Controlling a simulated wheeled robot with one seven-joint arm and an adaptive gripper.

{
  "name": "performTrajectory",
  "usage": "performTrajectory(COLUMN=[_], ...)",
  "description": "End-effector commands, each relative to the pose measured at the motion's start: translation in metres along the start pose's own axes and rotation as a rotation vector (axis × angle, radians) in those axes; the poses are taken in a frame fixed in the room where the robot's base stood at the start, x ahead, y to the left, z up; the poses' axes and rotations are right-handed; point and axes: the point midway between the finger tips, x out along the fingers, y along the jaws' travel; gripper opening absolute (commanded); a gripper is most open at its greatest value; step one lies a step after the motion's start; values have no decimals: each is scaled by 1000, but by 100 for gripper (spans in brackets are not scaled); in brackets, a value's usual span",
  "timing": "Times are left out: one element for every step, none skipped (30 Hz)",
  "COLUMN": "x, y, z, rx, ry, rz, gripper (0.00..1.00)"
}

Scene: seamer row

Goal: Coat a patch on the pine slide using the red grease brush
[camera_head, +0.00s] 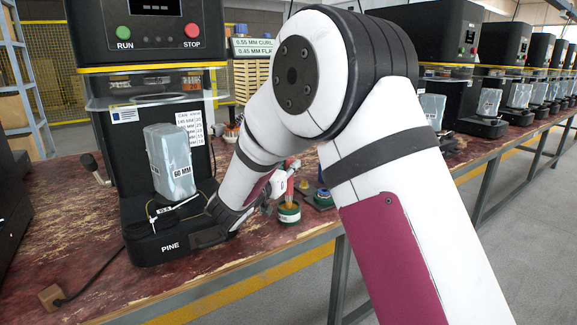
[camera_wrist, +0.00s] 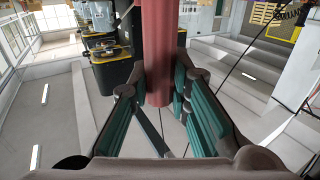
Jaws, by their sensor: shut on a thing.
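The red grease brush (camera_wrist: 158,45) shows as a thick red handle between my green finger pads in the wrist view. My gripper (camera_wrist: 160,82) is shut on it. In the head view my gripper (camera_head: 276,190) is partly hidden by my arm, and a red upright piece (camera_head: 291,181) shows beside it, just above a green-rimmed tin (camera_head: 289,213). I cannot tell whether the brush tip is inside the tin. The machine labelled PINE (camera_head: 165,248) stands to the left of my gripper, with a grey block marked 60 MM (camera_head: 171,165) on it. I cannot make out its slide clearly.
More black machines (camera_head: 480,100) line the bench to the right. A wooden block (camera_head: 52,297) with a cable lies at lower left.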

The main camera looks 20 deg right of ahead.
Motion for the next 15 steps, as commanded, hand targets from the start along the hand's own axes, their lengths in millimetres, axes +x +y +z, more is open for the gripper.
performTrajectory(x=[0,0,0,0,0,0,0,0,0,0,0,0,0,0,0], y=[0,0,0,0,0,0,0,0,0,0,0,0,0,0,0], z=[0,0,-2,-3,-5,-8,-10,-13,-16,-18,-21,-24,-26,-28,-31], rx=[-1,-1,-1,-1,-1,-1,-1,-1,-1,-1,-1,-1,-1,-1,-1], ry=[-2,-2,-2,-2,-2,-2,-1,-1,-1,-1,-1,-1,-1,-1,0], rz=[0,0,0,0,0,0,0,0,0,0,0,0,0,0,0], gripper=[0,0,0,0,0,0,0,0,0,0,0,0,0,0,0])
